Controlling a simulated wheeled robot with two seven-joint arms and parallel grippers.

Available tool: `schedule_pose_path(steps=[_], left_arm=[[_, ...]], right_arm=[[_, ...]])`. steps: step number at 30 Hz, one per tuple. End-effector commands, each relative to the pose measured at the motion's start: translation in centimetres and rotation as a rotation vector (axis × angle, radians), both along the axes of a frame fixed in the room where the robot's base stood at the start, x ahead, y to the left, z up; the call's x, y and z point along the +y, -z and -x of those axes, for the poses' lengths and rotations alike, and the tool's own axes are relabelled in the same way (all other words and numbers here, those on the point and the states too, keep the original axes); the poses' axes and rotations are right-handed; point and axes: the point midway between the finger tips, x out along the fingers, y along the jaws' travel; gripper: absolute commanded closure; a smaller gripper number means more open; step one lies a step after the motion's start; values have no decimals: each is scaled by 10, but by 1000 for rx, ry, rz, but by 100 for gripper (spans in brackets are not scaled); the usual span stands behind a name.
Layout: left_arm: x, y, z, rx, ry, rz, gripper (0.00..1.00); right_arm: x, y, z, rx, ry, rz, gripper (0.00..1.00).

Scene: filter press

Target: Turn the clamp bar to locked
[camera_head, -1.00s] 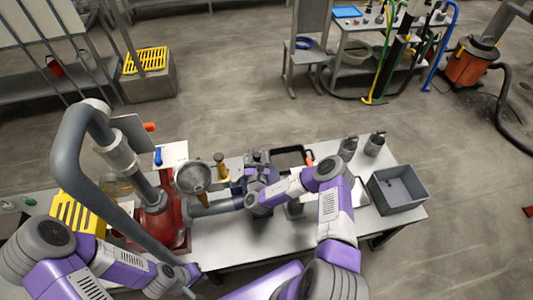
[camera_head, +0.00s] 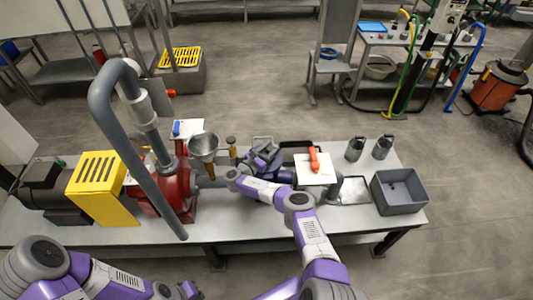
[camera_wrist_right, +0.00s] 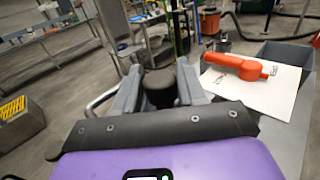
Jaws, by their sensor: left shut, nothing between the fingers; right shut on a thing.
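My right gripper (camera_head: 262,156) is at the middle of the bench, among the grey parts behind the purple arm. In the right wrist view its fingers (camera_wrist_right: 158,88) are shut on an upright black knob (camera_wrist_right: 160,89). I cannot tell how the knob joins the clamp bar, as the gripper hides what lies below. An orange lever (camera_head: 314,159) lies across a white plate (camera_head: 316,172) just right of the gripper; it also shows in the right wrist view (camera_wrist_right: 238,66). My left gripper (camera_head: 189,290) is low at the bottom edge, partly cut off, shut and empty.
A steel funnel (camera_head: 204,144), a red pump body (camera_head: 172,195) and a thick grey pipe (camera_head: 130,140) stand left of the right gripper. A yellow guard (camera_head: 98,188) is further left. Two metal flasks and a grey bin (camera_head: 400,207) are at the right.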

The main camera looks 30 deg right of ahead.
Motion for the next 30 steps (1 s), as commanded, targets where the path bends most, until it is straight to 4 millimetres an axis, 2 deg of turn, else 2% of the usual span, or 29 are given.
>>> schedule_pose_path(steps=[14,15,18,26,30], left_arm=[[0,1,0,0,0,0,100],[0,1,0,0,0,0,100],[0,1,0,0,0,0,100],[0,1,0,0,0,0,100],[0,0,0,0,0,0,100]], right_arm=[[-3,-1,1,-1,23,4,100],[-3,-1,1,-1,23,4,56],[-3,-1,1,-1,21,4,41],[-1,-1,0,-2,18,2,41],[9,0,3,0,14,1,41]])
